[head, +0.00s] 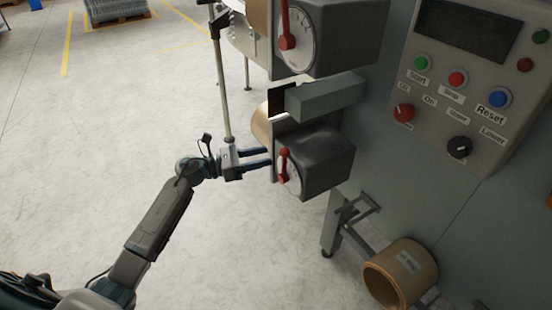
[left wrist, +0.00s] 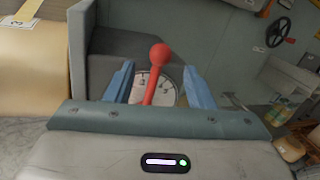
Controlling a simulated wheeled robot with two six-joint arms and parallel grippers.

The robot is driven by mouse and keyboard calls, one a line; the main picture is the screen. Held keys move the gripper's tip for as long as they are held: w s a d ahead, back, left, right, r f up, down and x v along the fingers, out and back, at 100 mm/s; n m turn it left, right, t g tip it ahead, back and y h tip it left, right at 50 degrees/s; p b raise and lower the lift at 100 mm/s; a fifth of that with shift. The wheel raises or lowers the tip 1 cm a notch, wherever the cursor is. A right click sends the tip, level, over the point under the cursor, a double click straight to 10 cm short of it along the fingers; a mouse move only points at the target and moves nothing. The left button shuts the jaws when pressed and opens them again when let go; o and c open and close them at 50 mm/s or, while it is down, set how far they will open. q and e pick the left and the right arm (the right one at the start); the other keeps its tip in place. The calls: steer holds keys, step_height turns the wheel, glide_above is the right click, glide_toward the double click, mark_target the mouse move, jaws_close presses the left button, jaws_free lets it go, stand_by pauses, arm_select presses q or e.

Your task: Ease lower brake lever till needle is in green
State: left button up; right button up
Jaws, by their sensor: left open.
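The lower brake lever (head: 283,165) is red with a round knob and sits on the front of the lower grey brake box (head: 325,162). My left gripper (head: 270,157) is open, its two blue fingers pointing at the lever. In the left wrist view the red lever (left wrist: 154,78) stands between the two spread fingers of the gripper (left wrist: 159,72), with a gap on both sides. Behind it is a white dial (left wrist: 166,92) with black numbers, partly covered by the lever. I cannot make out the needle or a green zone. My right gripper is not in view.
An upper brake box (head: 335,38) with its own red lever (head: 285,30) is above. A grey block (head: 325,97) juts out between the boxes. A control panel (head: 470,75) is at right, a cardboard roll (head: 400,275) below.

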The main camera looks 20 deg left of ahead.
arm_select(q)
steer(key=b+v, duration=0.1)
steer(key=v, duration=0.2)
steer(key=shift+s+a, duration=0.15)
steer(key=shift+a, duration=0.05)
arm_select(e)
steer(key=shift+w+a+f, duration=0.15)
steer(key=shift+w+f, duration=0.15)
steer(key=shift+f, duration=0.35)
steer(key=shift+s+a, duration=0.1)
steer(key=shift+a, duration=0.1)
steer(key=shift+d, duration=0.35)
